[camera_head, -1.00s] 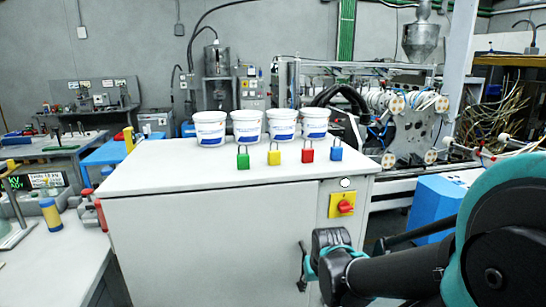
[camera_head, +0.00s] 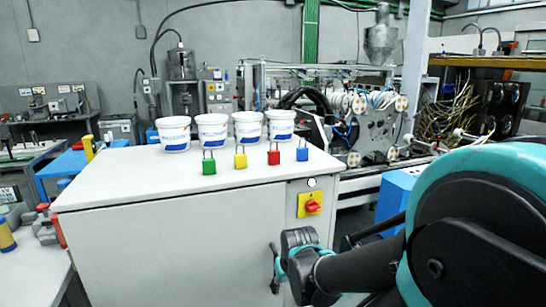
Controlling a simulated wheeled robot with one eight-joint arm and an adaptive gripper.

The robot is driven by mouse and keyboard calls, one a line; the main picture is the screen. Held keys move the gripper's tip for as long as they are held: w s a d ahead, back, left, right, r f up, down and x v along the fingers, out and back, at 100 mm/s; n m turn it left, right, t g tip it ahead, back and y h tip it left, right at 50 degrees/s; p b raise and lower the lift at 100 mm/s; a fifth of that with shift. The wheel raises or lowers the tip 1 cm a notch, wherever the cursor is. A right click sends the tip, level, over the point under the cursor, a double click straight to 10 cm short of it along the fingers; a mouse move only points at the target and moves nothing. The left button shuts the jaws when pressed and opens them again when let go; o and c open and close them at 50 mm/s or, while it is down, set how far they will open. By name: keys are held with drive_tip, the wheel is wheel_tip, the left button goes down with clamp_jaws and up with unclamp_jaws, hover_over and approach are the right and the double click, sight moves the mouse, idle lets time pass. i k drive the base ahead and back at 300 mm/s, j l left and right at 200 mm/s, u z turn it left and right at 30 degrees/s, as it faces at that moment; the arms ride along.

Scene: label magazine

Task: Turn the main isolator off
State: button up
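The main isolator is a red rotary knob (camera_head: 313,206) on a yellow plate (camera_head: 303,204), set on the front of the pale grey cabinet (camera_head: 160,240) near its right end. A small round white disc (camera_head: 311,183) sits just above the plate. My gripper (camera_head: 276,270) is below and left of the isolator, in front of the cabinet face, apart from the knob. My dark arm comes in from the lower right. The fingers are seen edge-on and partly hidden by the gripper body, so their opening is unclear. The knob's exact angle is too small to read.
Green (camera_head: 209,166), yellow (camera_head: 240,160), red (camera_head: 273,157) and blue (camera_head: 302,153) padlocks stand along the cabinet top's front edge. Several white tubs (camera_head: 212,130) stand behind them. A blue box (camera_head: 397,195) is right of the cabinet, near my arm. Machinery (camera_head: 370,120) fills the back right.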

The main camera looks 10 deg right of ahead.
sight(313, 206)
drive_tip(key=k, duration=0.2)
drive_tip(key=k+u, duration=0.25)
drive_tip(key=u, duration=0.15)
drive_tip(key=k+j+u, duration=0.1)
drive_tip(key=u, duration=0.3)
drive_tip(key=l+u, duration=0.3)
drive_tip(key=l, duration=0.2)
drive_tip(key=k+l+u, duration=0.1)
drive_tip(key=l+u, duration=0.2)
drive_tip(key=l, duration=0.2)
drive_tip(key=k+l+u, duration=0.15)
drive_tip(key=l+u, duration=0.15)
drive_tip(key=l, duration=0.2)
drive_tip(key=k+l, duration=0.1)
drive_tip(key=l, duration=0.35)
drive_tip(key=k+l, duration=0.1)
drive_tip(key=l, duration=0.35)
drive_tip(key=k+l, duration=0.1)
drive_tip(key=l, duration=0.3)
drive_tip(key=k+l, duration=0.1)
drive_tip(key=l, duration=0.35)
drive_tip(key=k+l, duration=0.1)
drive_tip(key=l, duration=0.35)
